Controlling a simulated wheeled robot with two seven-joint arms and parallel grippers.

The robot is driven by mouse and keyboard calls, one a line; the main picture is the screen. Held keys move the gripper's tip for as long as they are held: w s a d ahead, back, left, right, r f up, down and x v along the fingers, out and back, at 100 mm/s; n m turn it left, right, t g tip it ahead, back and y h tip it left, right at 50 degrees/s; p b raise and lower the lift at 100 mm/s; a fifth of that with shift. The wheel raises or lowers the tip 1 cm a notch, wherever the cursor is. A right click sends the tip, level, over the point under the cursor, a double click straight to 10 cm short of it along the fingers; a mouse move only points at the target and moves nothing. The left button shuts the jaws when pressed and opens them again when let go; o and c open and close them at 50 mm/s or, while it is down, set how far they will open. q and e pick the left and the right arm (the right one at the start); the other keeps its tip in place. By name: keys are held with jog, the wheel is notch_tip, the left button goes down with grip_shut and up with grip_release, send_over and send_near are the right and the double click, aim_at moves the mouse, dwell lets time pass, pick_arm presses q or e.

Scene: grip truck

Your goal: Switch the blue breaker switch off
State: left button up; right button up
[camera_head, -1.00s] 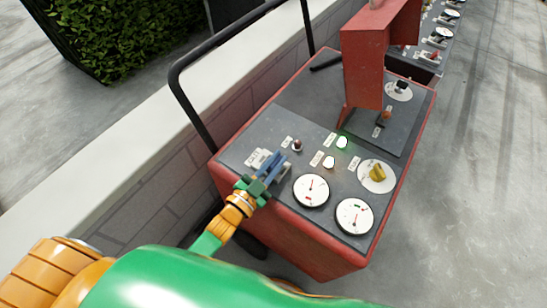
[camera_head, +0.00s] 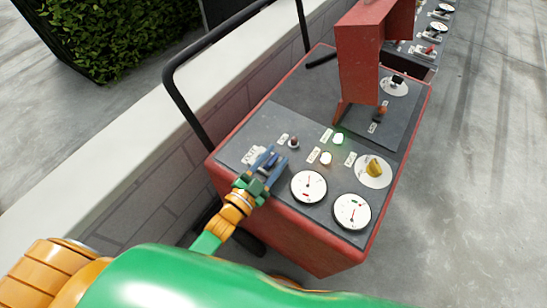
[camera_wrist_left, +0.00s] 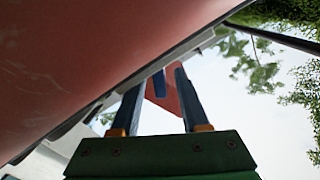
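The blue breaker switch is small and sits near the front left corner of the red console's dark panel (camera_head: 255,136). In the left wrist view a small blue piece, likely the switch (camera_wrist_left: 158,83), shows between the fingertips, nearer the left one. My left gripper (camera_head: 268,159) is over that corner with its blue-grey fingers spread. The left wrist view shows the gripper (camera_wrist_left: 158,85) open, with a gap between the fingers. I cannot tell whether either finger touches the switch. The fingers hide most of the switch in the head view. My right gripper is out of view.
On the panel are a red-brown knob (camera_head: 293,142), a lit green lamp (camera_head: 338,138), a white lamp (camera_head: 326,158), two round gauges (camera_head: 309,186) and a yellow rotary knob (camera_head: 375,169). A red upright housing (camera_head: 360,65) stands behind. A black rail (camera_head: 186,113) runs along the left side.

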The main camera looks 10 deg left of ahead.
aim_at(268, 166)
pick_arm(q)
jog(key=v, duration=0.7)
jog(key=shift+s, duration=0.1)
